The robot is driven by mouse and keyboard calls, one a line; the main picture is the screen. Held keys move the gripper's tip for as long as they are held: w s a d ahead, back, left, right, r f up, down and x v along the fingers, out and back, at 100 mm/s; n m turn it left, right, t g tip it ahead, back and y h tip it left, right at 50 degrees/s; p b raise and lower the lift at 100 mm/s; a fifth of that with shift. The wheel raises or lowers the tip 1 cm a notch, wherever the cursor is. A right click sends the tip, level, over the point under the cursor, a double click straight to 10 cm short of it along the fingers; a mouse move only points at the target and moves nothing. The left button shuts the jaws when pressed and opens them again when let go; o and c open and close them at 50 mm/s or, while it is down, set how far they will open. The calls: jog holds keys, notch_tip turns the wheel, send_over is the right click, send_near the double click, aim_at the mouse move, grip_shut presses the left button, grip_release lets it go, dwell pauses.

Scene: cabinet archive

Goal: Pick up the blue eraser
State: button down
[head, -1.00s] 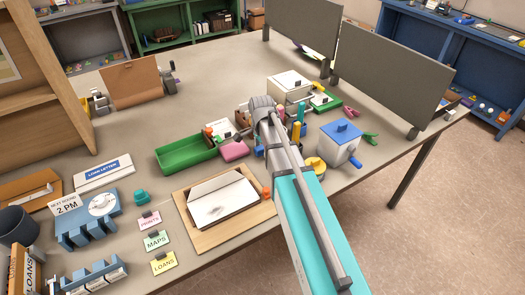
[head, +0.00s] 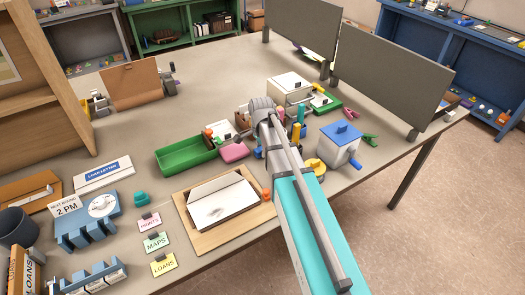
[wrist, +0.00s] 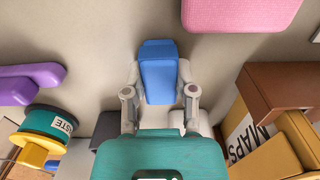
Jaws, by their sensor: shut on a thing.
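The blue eraser (wrist: 158,70) is a small rounded block between my gripper's fingers in the wrist view. My gripper (wrist: 160,92) is shut on it, with one finger against each side. In the head view the eraser shows only as a small blue patch (head: 258,152) beside the end of my arm, which hides most of my gripper. I cannot tell whether the eraser touches the table.
A pink block (head: 234,152) lies close by, beside the green tray (head: 186,158). A yellow box marked MAPS (wrist: 262,135) and a purple thing (wrist: 30,83) flank my gripper. A white-and-blue sharpener-like box (head: 340,145) stands to the right.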

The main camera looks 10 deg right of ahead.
notch_tip(320, 180, up, 3)
jog(key=p, duration=0.2)
jog(key=shift+f+p, duration=0.15)
jog(key=shift+p, duration=0.2)
jog(key=s+r+p, duration=1)
jog(key=s, duration=0.4)
jog(key=shift+a, duration=0.45)
jog(key=shift+r, duration=0.1)
jog(key=c, duration=1)
grip_release()
grip_shut()
